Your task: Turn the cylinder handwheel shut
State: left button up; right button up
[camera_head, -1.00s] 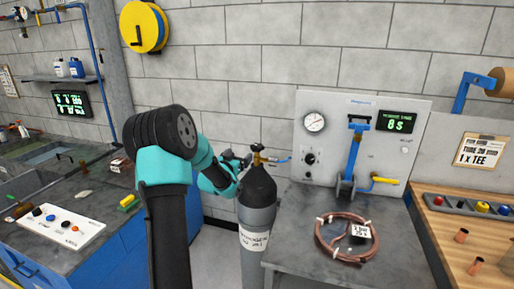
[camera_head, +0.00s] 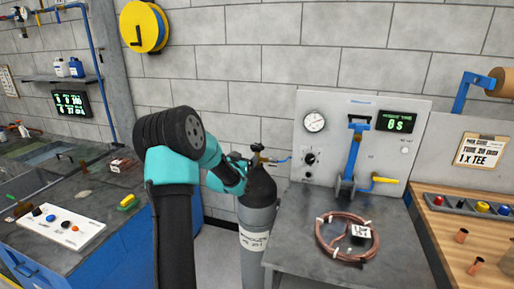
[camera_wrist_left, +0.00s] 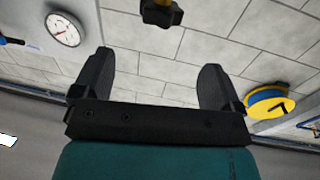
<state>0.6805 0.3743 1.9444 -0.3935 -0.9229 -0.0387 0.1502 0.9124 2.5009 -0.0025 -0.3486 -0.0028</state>
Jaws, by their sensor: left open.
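The gas cylinder (camera_head: 258,215) stands upright, dark on top and grey below with a white label, left of the grey bench. Its black handwheel (camera_head: 257,148) sits on top of a brass valve (camera_head: 258,158). The handwheel also shows in the left wrist view (camera_wrist_left: 161,13), at the top edge, partly cut off. My left gripper (camera_head: 243,163) is just left of the valve, partly hidden by my own arm. In the left wrist view the left gripper (camera_wrist_left: 155,75) has its two fingers wide apart with nothing between them. The handwheel lies beyond the fingertips. My right gripper is not in view.
A panel with a gauge (camera_head: 314,122) and a blue lever (camera_head: 354,150) stands behind the grey bench (camera_head: 300,245). A copper coil (camera_head: 325,250) lies on that bench. A blue hose (camera_head: 282,160) runs from the valve. A workbench with a sink is at the left.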

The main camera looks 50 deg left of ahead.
aim_at(257, 145)
pick_arm(q)
jog(key=x, duration=1.2)
jog(key=shift+w+a, duration=0.1)
jog(key=shift+w, duration=0.2)
jog(key=shift+c, duration=0.4)
jog(key=c, duration=0.9)
jog(key=shift+o, duration=0.2)
jog(key=shift+m+t+h, duration=0.3)
jog(key=shift+m+h, duration=0.2)
jog(key=shift+h, duration=0.3)
jog(key=shift+a+m+t+h, duration=0.15)
jog(key=shift+m+h, duration=1.15)
jog(key=shift+h, duration=0.7)
jog(key=shift+d+m+t+h, duration=0.15)
jog(key=shift+m+h, duration=1.15)
jog(key=shift+h, duration=0.7)
jog(key=m+g+h, duration=0.1)
jog(key=m+h, duration=0.1)
jog(key=h, duration=0.1)
jog(key=m+g+h, duration=0.1)
jog(key=m+h, duration=0.1)
jog(key=h, duration=0.1)
jog(key=shift+a, duration=0.1)
jog(key=shift+m+g+h, duration=0.5)
jog(key=shift+m+h, duration=0.1)
jog(key=shift+h, duration=0.2)
jog(key=shift+m+g+h, duration=0.3)
